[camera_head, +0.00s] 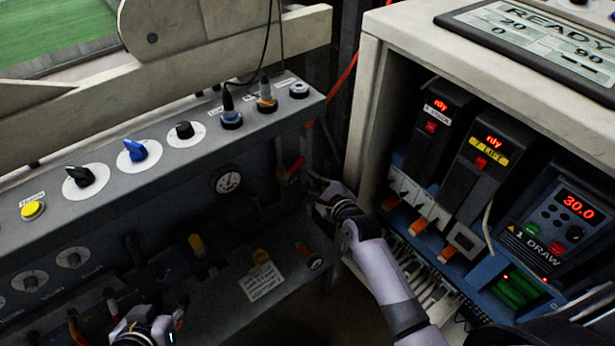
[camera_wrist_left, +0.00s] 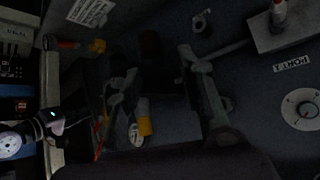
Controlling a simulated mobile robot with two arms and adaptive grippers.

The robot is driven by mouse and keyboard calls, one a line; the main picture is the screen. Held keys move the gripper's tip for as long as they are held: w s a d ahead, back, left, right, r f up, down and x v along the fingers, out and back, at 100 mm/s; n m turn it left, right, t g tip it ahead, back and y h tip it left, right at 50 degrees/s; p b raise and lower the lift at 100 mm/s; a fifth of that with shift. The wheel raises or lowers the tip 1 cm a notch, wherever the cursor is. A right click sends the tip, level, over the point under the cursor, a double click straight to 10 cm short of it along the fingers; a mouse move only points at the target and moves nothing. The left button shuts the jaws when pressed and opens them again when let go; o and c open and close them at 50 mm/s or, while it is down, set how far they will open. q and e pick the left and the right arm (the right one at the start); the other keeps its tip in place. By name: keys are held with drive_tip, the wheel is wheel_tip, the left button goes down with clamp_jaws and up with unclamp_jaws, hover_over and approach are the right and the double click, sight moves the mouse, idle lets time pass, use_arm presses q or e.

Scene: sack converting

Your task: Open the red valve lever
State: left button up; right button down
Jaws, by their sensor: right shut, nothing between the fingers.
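A small red piece (camera_head: 293,170), likely the red valve lever, shows on the dark recessed right end of the panel in the head view. It is small and partly hidden, so its angle is unclear. A thin red strip (camera_wrist_left: 100,135) shows in the dark left wrist view. My right gripper (camera_head: 314,182) is shut and empty, just right of the red piece; I cannot tell if they touch. My left gripper (camera_head: 142,318) is low at the bottom edge, partly cut off. Its fingers (camera_wrist_left: 162,95) look apart in the left wrist view, with nothing clearly held.
The grey panel (camera_head: 120,185) carries knobs, and a gauge (camera_head: 228,181) on its front. Yellow handles (camera_head: 197,245) and a white label (camera_head: 262,281) sit below. A cabinet with drives (camera_head: 485,150) stands close to the right of my right arm. Cables hang above the panel.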

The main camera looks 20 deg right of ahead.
sight(297, 165)
drive_tip(key=shift+s+a+r, duration=0.15)
drive_tip(key=shift+a+r, duration=0.45)
drive_tip(key=shift+r, duration=0.2)
drive_tip(key=shift+s+a+r, duration=0.15)
drive_tip(key=shift+a+r, duration=0.4)
drive_tip(key=shift+r, duration=0.25)
use_arm(q)
drive_tip(key=shift+s, duration=0.1)
use_arm(e)
drive_tip(key=shift+d, duration=0.1)
